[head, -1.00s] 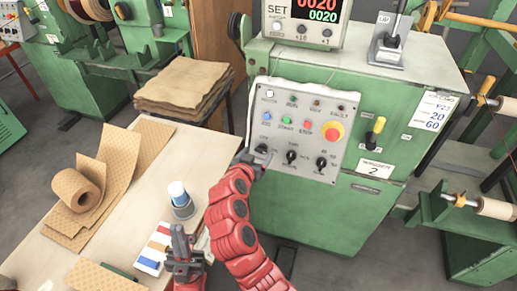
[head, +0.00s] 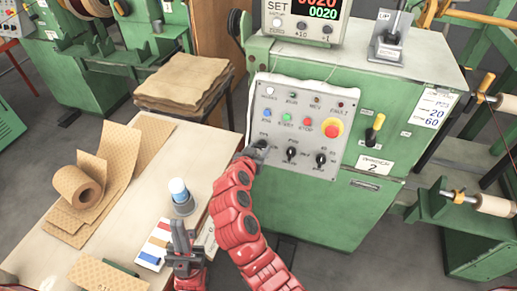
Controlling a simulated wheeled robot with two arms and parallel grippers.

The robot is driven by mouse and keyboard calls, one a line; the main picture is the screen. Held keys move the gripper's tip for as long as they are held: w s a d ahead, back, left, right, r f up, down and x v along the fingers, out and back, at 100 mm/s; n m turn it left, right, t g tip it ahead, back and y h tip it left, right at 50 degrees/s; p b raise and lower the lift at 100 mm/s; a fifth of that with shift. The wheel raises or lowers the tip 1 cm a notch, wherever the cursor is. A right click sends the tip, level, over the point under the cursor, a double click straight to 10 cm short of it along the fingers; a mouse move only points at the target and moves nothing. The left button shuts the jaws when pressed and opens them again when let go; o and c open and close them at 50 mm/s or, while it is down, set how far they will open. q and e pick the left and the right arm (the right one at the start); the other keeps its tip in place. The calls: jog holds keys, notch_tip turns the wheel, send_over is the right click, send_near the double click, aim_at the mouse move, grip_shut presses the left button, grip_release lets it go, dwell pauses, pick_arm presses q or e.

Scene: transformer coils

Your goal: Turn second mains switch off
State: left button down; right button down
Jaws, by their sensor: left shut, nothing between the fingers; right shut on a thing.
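The green machine labelled 2 (head: 325,205) stands at centre right with a grey control panel (head: 315,105). A row of black rotary knobs runs along the panel's lower edge; the leftmost knob, the mains switch (head: 262,143), is partly hidden by my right gripper. My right gripper (head: 257,151) is at this knob and shut on it; the exact knob angle is hard to tell. The middle knob (head: 291,154) and right knob (head: 320,159) are free. My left gripper (head: 181,236) is shut and empty above the table, away from the panel.
The table (head: 135,215) holds a brown paper roll (head: 78,187), a grey and white container (head: 181,197) and a colour-striped card (head: 155,245) close to my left gripper.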

jog(key=shift+n, duration=0.3)
jog(key=shift+a+n, duration=0.1)
jog(key=shift+n, duration=0.5)
jog(key=n, duration=0.2)
jog(key=shift+n, duration=0.3)
jog(key=n, duration=0.3)
jog(key=shift+a+n+p, duration=0.1)
jog(key=shift+n+p, duration=0.2)
jog(key=n+p, duration=0.2)
jog(key=n, duration=0.2)
jog(key=shift+n, duration=0.3)
jog(key=n+p, duration=0.2)
jog(key=n, duration=0.3)
jog(key=shift+a+f, duration=0.1)
jog(key=shift+f, duration=0.05)
jog(key=shift+f+n+p, duration=0.1)
jog(key=shift+n+p, duration=0.2)
jog(key=shift+c, duration=1.4)
grip_release()
